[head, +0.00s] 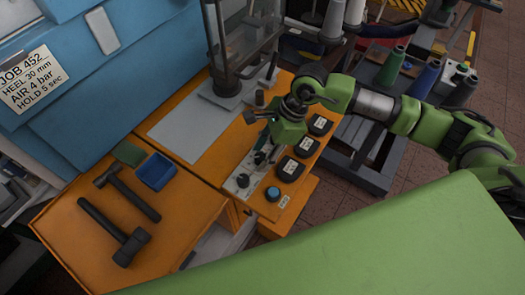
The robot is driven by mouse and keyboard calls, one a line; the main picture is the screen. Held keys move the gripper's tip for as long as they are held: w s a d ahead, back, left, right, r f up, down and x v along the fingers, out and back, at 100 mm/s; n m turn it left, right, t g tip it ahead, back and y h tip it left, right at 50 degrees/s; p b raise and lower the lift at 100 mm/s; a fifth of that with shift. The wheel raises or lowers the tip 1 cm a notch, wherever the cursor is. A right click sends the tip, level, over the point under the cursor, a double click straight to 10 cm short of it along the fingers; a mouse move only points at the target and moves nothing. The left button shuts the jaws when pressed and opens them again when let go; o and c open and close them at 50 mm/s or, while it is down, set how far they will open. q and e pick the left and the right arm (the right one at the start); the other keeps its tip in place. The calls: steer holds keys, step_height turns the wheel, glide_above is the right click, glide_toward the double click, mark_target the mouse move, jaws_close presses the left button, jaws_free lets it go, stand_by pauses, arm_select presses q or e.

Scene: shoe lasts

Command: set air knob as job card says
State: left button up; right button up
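The job card (33,82) on the blue cabinet at the left reads JOB 452, HEEL 30 mm, AIR 4 bar, HOLD 5 sec. A light grey control panel (230,187) on the orange bench carries dark knobs, one of them a black knob (242,180) near its front end. Three dark dials with white faces (290,169) stand in a row to its right; their readings are too small to tell. My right gripper (264,153) points down over the panel's far part and hides what is under it. Its fingers are dark and small, and contact is unclear. My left gripper is out of view.
A blue round button (272,193) stands in front of the dials. A press with a clear guard (237,45) stands behind. Two hammers (119,231), a blue tray (156,171) and a green pad (129,153) lie on the left bench. Thread cones (391,66) stand at the back right.

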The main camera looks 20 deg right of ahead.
steer(key=shift+c, duration=0.3)
steer(key=c, duration=1)
steer(key=shift+c, duration=0.2)
steer(key=shift+f+m+b, duration=0.1)
steer(key=shift+m+b, duration=0.5)
steer(key=shift+b, duration=0.05)
steer(key=m+t+b, duration=0.1)
steer(key=m, duration=0.1)
steer(key=m+t+b, duration=0.1)
steer(key=m+b, duration=0.1)
steer(key=shift+s+a+f+h, duration=0.1)
steer(key=shift+s+h, duration=0.05)
steer(key=shift+h, duration=0.25)
arm_select(q)
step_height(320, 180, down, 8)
steer(key=b, duration=0.3)
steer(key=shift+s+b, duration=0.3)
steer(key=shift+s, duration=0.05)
arm_select(e)
steer(key=shift+r+m+t+h, duration=0.2)
steer(key=shift+m+t+h, duration=0.3)
steer(key=shift+m, duration=1.3)
